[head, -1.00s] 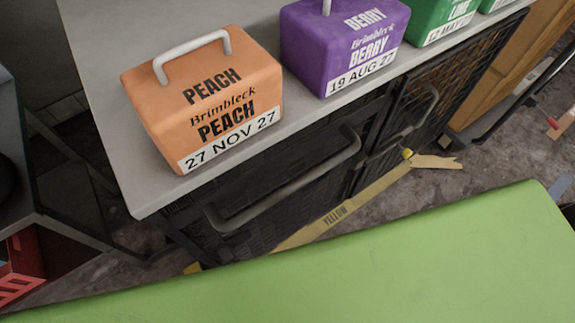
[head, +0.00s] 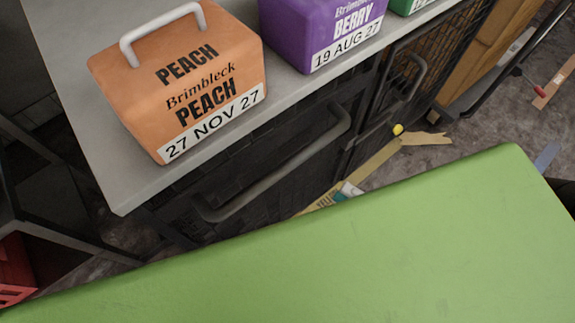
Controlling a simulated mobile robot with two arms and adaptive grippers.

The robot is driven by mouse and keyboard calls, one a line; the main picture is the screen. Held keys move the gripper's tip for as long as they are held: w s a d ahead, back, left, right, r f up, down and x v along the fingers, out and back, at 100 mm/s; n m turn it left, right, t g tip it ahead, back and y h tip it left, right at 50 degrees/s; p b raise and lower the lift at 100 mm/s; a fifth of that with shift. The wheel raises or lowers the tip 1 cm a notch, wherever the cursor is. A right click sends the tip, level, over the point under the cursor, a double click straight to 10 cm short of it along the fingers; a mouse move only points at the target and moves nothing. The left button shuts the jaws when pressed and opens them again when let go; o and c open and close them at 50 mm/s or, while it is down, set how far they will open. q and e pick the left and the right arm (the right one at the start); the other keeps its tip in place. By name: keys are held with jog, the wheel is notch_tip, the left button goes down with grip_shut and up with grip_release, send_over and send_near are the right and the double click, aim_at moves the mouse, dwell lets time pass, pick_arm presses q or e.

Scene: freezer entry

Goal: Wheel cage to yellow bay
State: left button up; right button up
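A dark mesh cage unit (head: 262,160) stands under a grey top, with a long grey bar handle (head: 280,178) across its front. A second grey handle (head: 412,82) is on the mesh front to its right. I cannot tell whether these are one cage or two. A yellow tape strip (head: 372,163) with partly hidden lettering lies on the floor against the front. A small pale and teal piece (head: 347,190) covers part of the tape; it may be a tip of my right gripper, but no finger opening shows. My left gripper is not visible.
A broad green surface (head: 330,260) fills the foreground and hides the floor. An orange peach tub (head: 180,80) and a purple berry tub (head: 318,35) sit on the grey top (head: 125,190). A red crate (head: 15,270) is at lower left. Grey floor (head: 460,150) shows at right.

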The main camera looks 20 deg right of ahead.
aim_at(293, 168)
jog(key=w+a+r+p, duration=0.1)
jog(key=w+a+r, duration=0.1)
jog(key=a, duration=0.1)
jog(key=w+a+r+n+y+p, duration=0.1)
jog(key=w+a+r, duration=0.1)
jog(key=w+a, duration=0.1)
jog(key=w+a+r+n+y+p, duration=0.1)
jog(key=w+a+r+p, duration=0.1)
jog(key=a, duration=0.2)
jog(key=shift+w+g, duration=0.3)
jog(key=shift+w, duration=0.05)
jog(key=shift+w+a, duration=0.4)
jog(key=shift+a, duration=0.05)
jog(key=shift+f, duration=0.1)
grip_shut()
